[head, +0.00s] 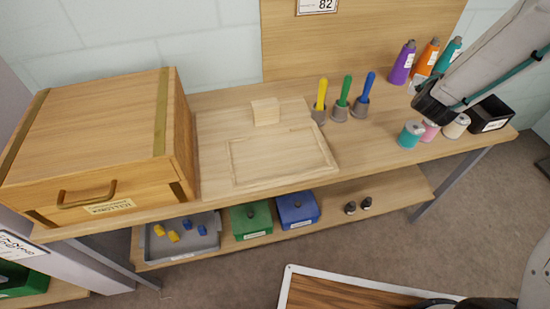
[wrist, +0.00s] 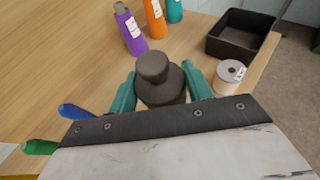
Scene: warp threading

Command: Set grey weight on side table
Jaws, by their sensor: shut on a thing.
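My gripper (wrist: 157,88) is shut on a dark grey weight (wrist: 158,78), a knobbed round piece held upright between its teal fingers in the wrist view. In the head view my gripper (head: 433,105) is over the right part of the workbench, near the bottles and spools; the weight is hidden there. I cannot tell for sure which surface is the side table. A low wooden surface (head: 65,295) with a green bin shows at the lower left. A wood-topped, pale-rimmed surface (head: 345,292) shows at the bottom.
The workbench holds a large wooden box (head: 90,130), a shallow wooden tray (head: 232,165), colored-handled tools (head: 341,108), several spools (head: 411,136), bottles (head: 402,62) and a black bin (head: 491,115). The lower shelf holds a grey tray (head: 160,255), green and blue boxes, and two small dark pieces (head: 350,208).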

